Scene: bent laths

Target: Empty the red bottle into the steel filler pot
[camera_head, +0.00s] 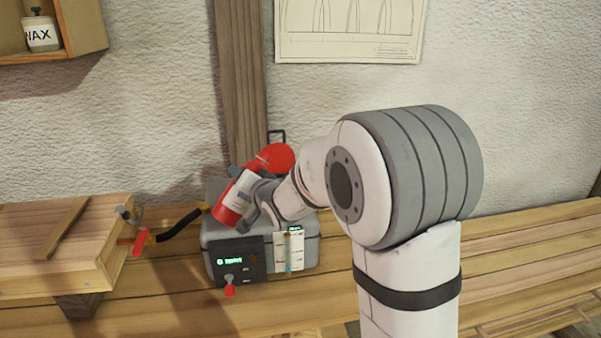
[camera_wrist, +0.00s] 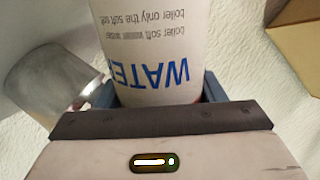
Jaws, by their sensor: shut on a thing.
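The red bottle (camera_head: 268,162) is tilted in the head view, one end up to the right and the other down to the left, above a grey boiler box (camera_head: 212,243). My gripper (camera_head: 250,203) is shut on it around its white label. In the wrist view the label (camera_wrist: 150,45) reads WATER upside down between my jaws. The steel filler pot (camera_wrist: 52,80) appears as a shiny metal cylinder left of the bottle in the wrist view. In the head view the pot is mostly hidden behind the bottle. I cannot see the bottle's mouth or any flow.
A black hose (camera_head: 181,225) runs left to a wooden box (camera_head: 62,245) with a red-handled fitting (camera_head: 140,242). The bench (camera_head: 520,250) is clear at right.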

